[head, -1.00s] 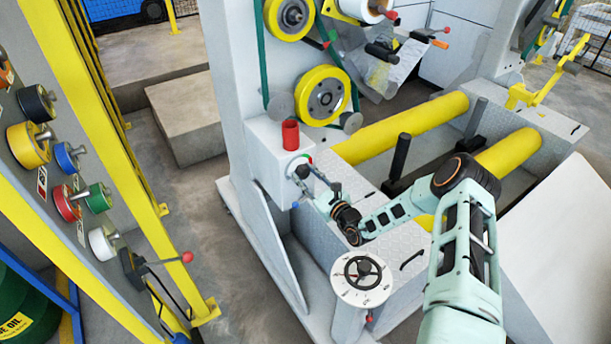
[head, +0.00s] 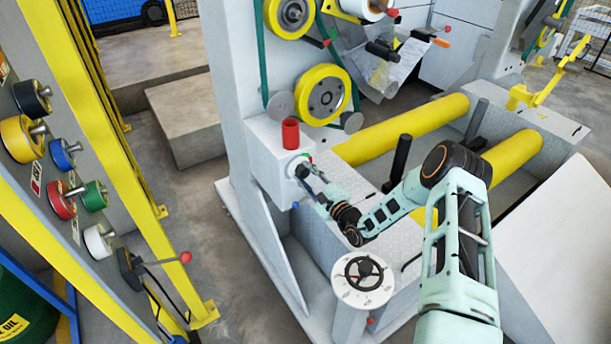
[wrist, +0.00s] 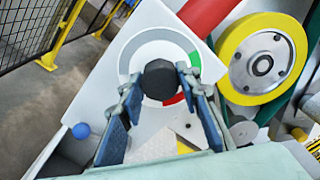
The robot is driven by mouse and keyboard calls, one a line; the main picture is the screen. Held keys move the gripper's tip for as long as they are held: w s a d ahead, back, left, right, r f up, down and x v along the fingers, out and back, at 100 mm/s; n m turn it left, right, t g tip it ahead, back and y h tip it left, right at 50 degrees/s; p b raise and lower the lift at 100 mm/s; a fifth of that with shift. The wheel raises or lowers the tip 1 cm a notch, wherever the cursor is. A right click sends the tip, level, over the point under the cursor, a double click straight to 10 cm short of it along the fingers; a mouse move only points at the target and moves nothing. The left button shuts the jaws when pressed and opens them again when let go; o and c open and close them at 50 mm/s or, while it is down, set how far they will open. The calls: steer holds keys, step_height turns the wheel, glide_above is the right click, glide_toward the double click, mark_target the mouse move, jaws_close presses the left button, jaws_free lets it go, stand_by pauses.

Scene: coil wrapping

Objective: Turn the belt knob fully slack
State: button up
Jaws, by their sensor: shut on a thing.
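The belt knob is a dark, faceted knob (wrist: 164,80) on a white box face, in the middle of the wrist view. A dial ring (wrist: 141,53) surrounds it, grey-white with green and red parts at the right. My gripper (wrist: 162,90) has its two blue-padded fingers on either side of the knob and is shut on it. In the head view my gripper (head: 308,176) reaches the right face of the white box (head: 267,165); the knob is mostly hidden there by the fingers. No pointer on the dial is clear.
A red cylinder (head: 291,133) stands on the box. Yellow wheels (head: 326,95) and a green belt (head: 263,70) are above it. A blue ball (wrist: 81,131) sits low left of the knob. A white handwheel dial (head: 363,279) stands below my arm.

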stand_by(0.5)
steer(key=o, duration=1.2)
steer(key=shift+c, duration=0.2)
steer(key=v, duration=1.2)
